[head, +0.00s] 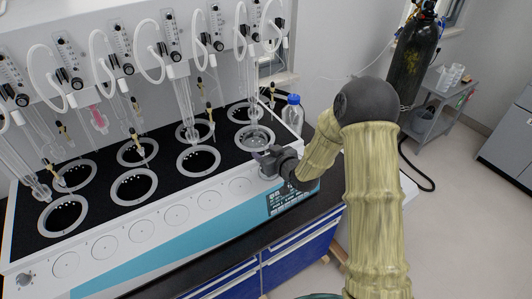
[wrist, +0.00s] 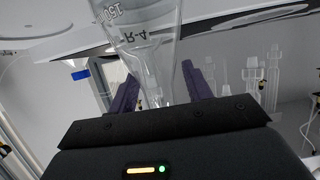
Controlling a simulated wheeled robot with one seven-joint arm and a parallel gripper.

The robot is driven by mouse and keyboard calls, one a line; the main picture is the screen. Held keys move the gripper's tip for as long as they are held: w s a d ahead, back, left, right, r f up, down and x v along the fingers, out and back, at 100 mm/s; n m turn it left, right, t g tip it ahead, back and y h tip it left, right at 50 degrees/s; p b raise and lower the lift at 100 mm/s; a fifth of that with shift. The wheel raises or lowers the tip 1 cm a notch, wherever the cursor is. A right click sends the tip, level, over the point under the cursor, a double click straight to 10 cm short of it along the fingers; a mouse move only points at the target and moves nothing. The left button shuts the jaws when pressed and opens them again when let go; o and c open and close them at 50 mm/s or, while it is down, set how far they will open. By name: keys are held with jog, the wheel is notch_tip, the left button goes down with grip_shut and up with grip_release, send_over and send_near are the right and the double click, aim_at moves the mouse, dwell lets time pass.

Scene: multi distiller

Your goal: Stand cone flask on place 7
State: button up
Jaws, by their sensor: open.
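The clear cone flask (wrist: 150,45) has dark printed markings and shows large in the wrist view, upside down in the picture. In the head view clear glass that looks like the flask (head: 254,137) sits at the front-row ring farthest right. My gripper (head: 268,160) is at the near side of that ring. In the wrist view my gripper (wrist: 162,85) is open, with one purple finger on each side of the flask's narrow part. I cannot tell whether the fingers touch the glass. Place numbers are not readable, so I cannot tell which ring is place 7.
The distiller's black top (head: 108,200) has two rows of white-rimmed round openings. Glass tubes and white hoses (head: 150,62) hang above it. A blue-capped bottle (head: 292,113) stands close beyond my gripper. A dark gas cylinder (head: 411,57) and grey cart (head: 437,105) stand at right.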

jog(key=shift+s+d, duration=0.2)
jog(key=shift+s, duration=0.05)
jog(key=b+v, duration=0.2)
jog(key=v, duration=0.9)
jog(key=shift+r+b, duration=0.15)
jog(key=shift+b, duration=0.2)
jog(key=shift+s+d, duration=0.1)
jog(key=s+d+m+g+h, duration=0.3)
jog(key=s+d, duration=0.3)
jog(key=s, duration=0.3)
jog(key=s+d+m+g+h, duration=0.3)
jog(key=s+d+g, duration=0.3)
jog(key=s, duration=0.3)
jog(key=shift+s+m+h, duration=0.25)
jog(key=shift+m+h, duration=0.15)
jog(key=shift+h, duration=0.5)
